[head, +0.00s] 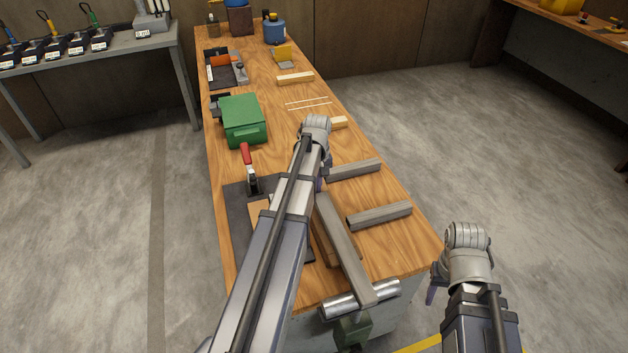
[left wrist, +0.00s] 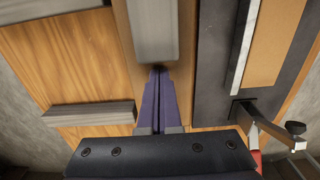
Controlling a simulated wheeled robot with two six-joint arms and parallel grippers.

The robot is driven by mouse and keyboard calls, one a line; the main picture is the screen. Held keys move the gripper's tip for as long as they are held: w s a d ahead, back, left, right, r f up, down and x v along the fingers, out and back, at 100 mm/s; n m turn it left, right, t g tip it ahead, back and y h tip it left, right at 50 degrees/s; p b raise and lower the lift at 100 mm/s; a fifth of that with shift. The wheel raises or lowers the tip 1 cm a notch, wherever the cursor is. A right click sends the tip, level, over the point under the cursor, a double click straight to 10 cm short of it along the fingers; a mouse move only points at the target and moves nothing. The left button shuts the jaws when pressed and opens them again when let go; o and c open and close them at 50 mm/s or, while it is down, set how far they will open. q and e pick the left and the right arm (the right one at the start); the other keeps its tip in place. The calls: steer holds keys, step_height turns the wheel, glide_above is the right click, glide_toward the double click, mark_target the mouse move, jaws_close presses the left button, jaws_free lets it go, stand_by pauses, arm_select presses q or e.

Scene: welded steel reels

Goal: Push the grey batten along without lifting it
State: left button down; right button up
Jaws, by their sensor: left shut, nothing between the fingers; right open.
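The long grey batten (head: 345,250) lies along the bench, its near end over a steel roller (head: 360,298). In the left wrist view the batten (left wrist: 155,28) lies on a brown strip of wood (left wrist: 126,30). My left gripper (head: 319,186) is mostly hidden by its own arm in the head view. In the left wrist view the left gripper (left wrist: 158,70) is shut and empty, its purple fingertips right at the batten's end; whether they touch, I cannot tell. My right gripper (head: 431,292) is open and empty, off the bench's right side and partly hidden.
Two shorter grey battens (head: 380,214) (head: 356,170) lie to the right. A dark plate (head: 238,200) with a red-handled clamp (head: 248,165) lies left. A green box (head: 243,118) stands farther back.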

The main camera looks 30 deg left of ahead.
mark_target(328, 209)
arm_select(q)
steer(key=shift+s+d, duration=0.25)
steer(key=shift+d, duration=0.05)
steer(key=s+d, duration=0.6)
steer(key=d, duration=0.1)
steer(key=shift+s+d, duration=0.1)
steer(key=shift+s, duration=0.05)
steer(key=shift+w+a, duration=0.35)
steer(key=shift+w, duration=0.15)
steer(key=shift+w+a+r+p, duration=0.2)
steer(key=shift+w+a, duration=0.35)
steer(key=shift+a, duration=0.1)
steer(key=shift+w+a+r+p, duration=0.15)
steer(key=shift+w+a, duration=0.35)
steer(key=shift+a, duration=0.1)
step_height(328, 209, up, 9)
steer(key=p, duration=0.9)
steer(key=shift+s+r, duration=0.15)
arm_select(e)
step_height(328, 209, up, 10)
steer(key=a, duration=0.1)
